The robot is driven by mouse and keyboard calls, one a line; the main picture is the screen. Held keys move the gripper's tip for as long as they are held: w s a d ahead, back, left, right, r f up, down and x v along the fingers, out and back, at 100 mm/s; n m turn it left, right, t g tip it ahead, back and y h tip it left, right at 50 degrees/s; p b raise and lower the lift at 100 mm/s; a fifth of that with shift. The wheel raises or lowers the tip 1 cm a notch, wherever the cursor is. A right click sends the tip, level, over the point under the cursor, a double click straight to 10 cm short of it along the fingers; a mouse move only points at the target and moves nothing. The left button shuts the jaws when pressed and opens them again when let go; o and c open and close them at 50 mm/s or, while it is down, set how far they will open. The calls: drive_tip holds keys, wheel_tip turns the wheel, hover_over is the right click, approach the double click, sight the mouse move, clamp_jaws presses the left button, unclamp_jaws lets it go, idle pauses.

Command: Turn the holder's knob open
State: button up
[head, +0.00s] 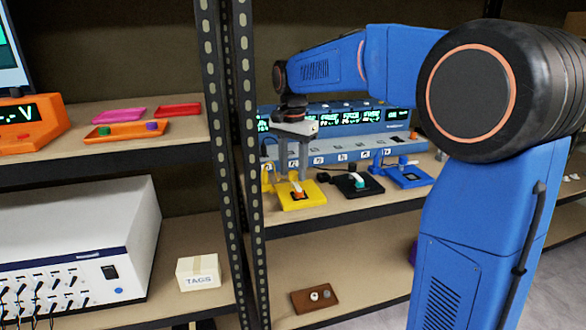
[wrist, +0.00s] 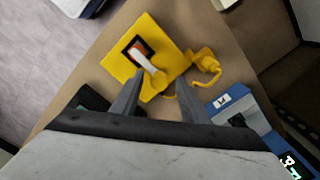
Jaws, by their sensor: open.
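The yellow holder (head: 312,197) lies on the middle shelf. A white lever-like piece (wrist: 142,60) lies across a dark-framed orange square on it. A yellow knob-like part (wrist: 204,62) stands at its edge, on the right in the wrist view; I cannot tell which part is the knob meant. My gripper (head: 293,178) points down over the yellow holder, open and empty. In the wrist view its fingertips (wrist: 158,92) are apart, with the white piece's end between and beyond them. Contact cannot be told.
A black holder (head: 362,187) and a blue holder (head: 411,178) stand to the right. A blue instrument (head: 345,148) with lit displays stands behind them. A perforated shelf upright (head: 250,200) is close on the left. A brown tray (head: 315,297) lies below.

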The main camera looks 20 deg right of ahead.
clamp_jaws()
drive_tip(key=shift+n, duration=0.3)
drive_tip(key=n, duration=0.3)
drive_tip(key=shift+n, duration=0.3)
drive_tip(key=n, duration=0.4)
drive_tip(key=shift+d+n, duration=0.1)
drive_tip(key=shift+n, duration=0.2)
drive_tip(key=n, duration=0.4)
drive_tip(key=shift+d+n, duration=0.1)
drive_tip(key=shift+n, duration=2.4)
